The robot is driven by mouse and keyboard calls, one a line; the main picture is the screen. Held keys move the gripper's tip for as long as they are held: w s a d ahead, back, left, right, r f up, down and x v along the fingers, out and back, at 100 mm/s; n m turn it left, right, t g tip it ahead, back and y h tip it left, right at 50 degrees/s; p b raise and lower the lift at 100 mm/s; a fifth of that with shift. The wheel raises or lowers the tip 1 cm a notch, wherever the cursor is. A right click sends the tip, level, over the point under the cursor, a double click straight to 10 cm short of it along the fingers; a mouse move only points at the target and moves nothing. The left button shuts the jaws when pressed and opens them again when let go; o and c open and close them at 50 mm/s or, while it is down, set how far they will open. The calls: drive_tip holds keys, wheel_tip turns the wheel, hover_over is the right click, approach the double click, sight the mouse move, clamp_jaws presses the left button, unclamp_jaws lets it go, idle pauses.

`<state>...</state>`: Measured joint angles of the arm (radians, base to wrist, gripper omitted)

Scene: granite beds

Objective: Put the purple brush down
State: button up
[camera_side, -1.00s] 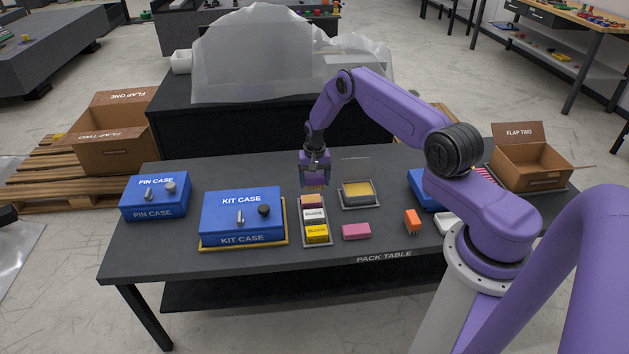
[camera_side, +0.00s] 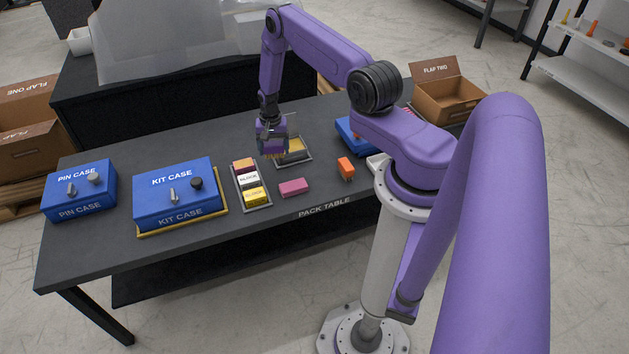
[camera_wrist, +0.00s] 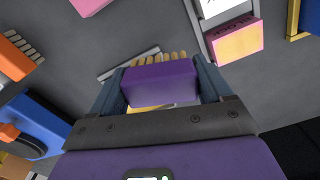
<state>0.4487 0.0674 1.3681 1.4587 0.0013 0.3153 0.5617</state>
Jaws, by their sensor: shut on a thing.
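The purple brush (camera_wrist: 160,82) is held crosswise between the two fingers of my gripper (camera_wrist: 160,88) in the wrist view, its tan bristles pointing away from the palm. In the side view my gripper (camera_side: 272,142) is above the far part of the pack table (camera_side: 110,255), by the left side of a small grey tray with a yellow inside (camera_side: 293,150). The bristles show at its lower end. In the wrist view, part of the tray's rim (camera_wrist: 128,62) and some yellow show around the brush. The gap beneath the bristles is hard to judge.
A tray of blocks (camera_side: 267,207) stands left of my gripper. A pink block (camera_side: 294,187) and an orange brush (camera_side: 346,167) lie nearer the front. The kit case (camera_side: 175,195) and pin case (camera_side: 78,190) are left. A blue case (camera_side: 350,130) is right.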

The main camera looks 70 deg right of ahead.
drive_tip(key=s+d+m, duration=0.1)
drive_tip(key=s+m, duration=0.2)
drive_tip(key=s, duration=0.5)
drive_tip(key=r+m, duration=0.1)
drive_tip(key=m, duration=0.2)
hover_over(320, 183)
drive_tip(key=shift+w+d+f, duration=0.1)
drive_tip(key=shift+f, duration=3.65)
drive_tip(key=shift+f, duration=0.15)
drive_tip(key=o, duration=0.9)
drive_tip(key=shift+c, duration=0.2)
